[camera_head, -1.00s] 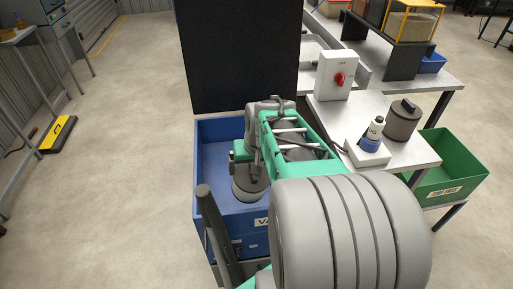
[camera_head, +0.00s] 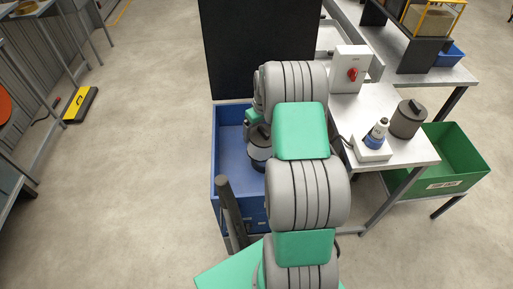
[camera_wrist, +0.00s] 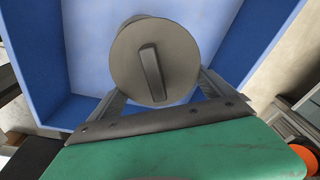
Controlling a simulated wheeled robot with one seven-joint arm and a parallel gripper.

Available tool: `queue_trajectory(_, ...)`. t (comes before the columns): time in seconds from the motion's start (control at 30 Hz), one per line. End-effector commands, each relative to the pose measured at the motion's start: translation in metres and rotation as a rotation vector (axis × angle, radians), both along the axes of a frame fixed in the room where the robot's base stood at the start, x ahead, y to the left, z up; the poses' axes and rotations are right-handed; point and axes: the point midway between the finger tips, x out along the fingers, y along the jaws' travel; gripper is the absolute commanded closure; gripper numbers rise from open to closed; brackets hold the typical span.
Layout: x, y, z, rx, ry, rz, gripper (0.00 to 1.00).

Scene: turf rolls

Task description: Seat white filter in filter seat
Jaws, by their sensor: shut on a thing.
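My gripper (camera_wrist: 160,95) is shut on a grey round canister (camera_wrist: 156,50) with a raised bar handle on its top, one finger on each side. The canister hangs over the blue bin (camera_wrist: 240,50). In the head view the canister (camera_head: 260,148) is partly hidden behind my arm and shows dark at the side, above the bin (camera_head: 228,150). I cannot make out a thing that is clearly the white filter, nor a clear filter seat. A similar dark grey canister (camera_head: 407,120) with a knob stands on the bench.
A green bin (camera_head: 455,160) is at the right. A black panel (camera_head: 260,45) rises behind the blue bin.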

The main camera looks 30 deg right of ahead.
Motion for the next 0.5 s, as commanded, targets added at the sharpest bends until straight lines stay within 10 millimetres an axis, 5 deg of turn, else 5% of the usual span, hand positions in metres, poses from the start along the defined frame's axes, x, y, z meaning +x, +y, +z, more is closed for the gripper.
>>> queue_trajectory(0.1, 0.0130, -0.0131, 0.0151, -0.011, 0.026, 0.165, 0.80)
queue_trajectory(0.5, 0.0069, -0.0133, 0.0167, -0.066, 0.097, 0.526, 0.80)
